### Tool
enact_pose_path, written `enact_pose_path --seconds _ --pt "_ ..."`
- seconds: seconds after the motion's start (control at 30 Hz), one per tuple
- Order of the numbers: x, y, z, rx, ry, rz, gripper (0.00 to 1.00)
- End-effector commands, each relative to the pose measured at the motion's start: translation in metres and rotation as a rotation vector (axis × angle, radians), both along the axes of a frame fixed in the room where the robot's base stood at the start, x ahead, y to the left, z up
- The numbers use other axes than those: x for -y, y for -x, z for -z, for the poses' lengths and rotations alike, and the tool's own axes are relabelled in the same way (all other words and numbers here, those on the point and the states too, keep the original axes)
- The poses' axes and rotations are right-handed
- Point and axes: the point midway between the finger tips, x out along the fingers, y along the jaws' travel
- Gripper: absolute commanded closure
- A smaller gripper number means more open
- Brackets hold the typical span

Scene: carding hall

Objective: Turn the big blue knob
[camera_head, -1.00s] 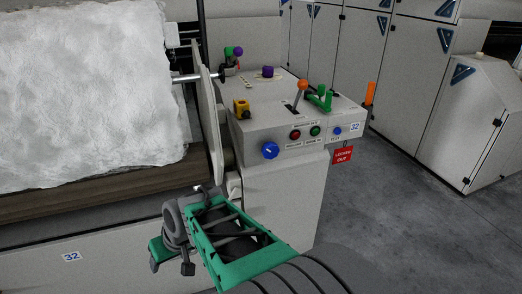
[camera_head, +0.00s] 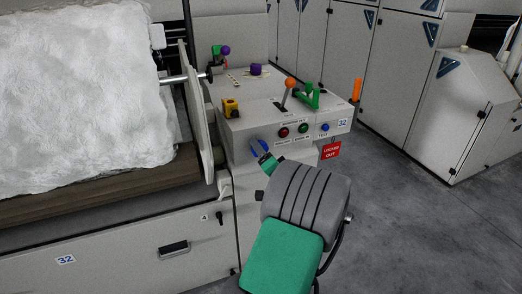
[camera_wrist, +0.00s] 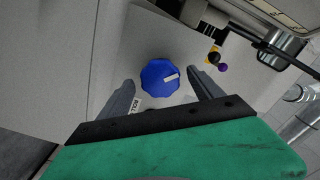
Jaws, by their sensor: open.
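The big blue knob (camera_head: 258,147) is on the front face of the grey control box (camera_head: 232,118), at its left end. In the head view my gripper (camera_head: 265,160) is close in front of it, and the arm partly hides it. In the wrist view the knob (camera_wrist: 160,78) lies between the two grey fingers of my gripper (camera_wrist: 158,97), with a white pointer mark toward its right. The fingers are open, one on each side, with gaps to the knob. I cannot tell how far the tips are from the panel.
Red (camera_head: 283,132), green (camera_head: 304,128) and small blue (camera_head: 325,127) buttons sit right of the knob. An orange-topped lever (camera_head: 289,84), green handle (camera_head: 311,97) and yellow block (camera_head: 231,106) stand on top. A red lockout tag (camera_head: 331,150) hangs at right. White fibre (camera_head: 80,90) is at left.

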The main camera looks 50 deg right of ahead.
Motion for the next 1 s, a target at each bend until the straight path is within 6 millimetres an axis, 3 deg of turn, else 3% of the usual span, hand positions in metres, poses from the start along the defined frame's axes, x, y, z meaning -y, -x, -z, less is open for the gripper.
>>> enact_pose_path --seconds 0.13,0.4,1.0 --pt "0.0074 -0.0138 0.0002 0.000 0.001 -0.001 0.25" --pt "0.0085 -0.0152 0.0000 -0.002 0.000 0.000 0.26" --pt "0.0083 -0.0148 0.0003 -0.002 0.000 0.000 0.75"
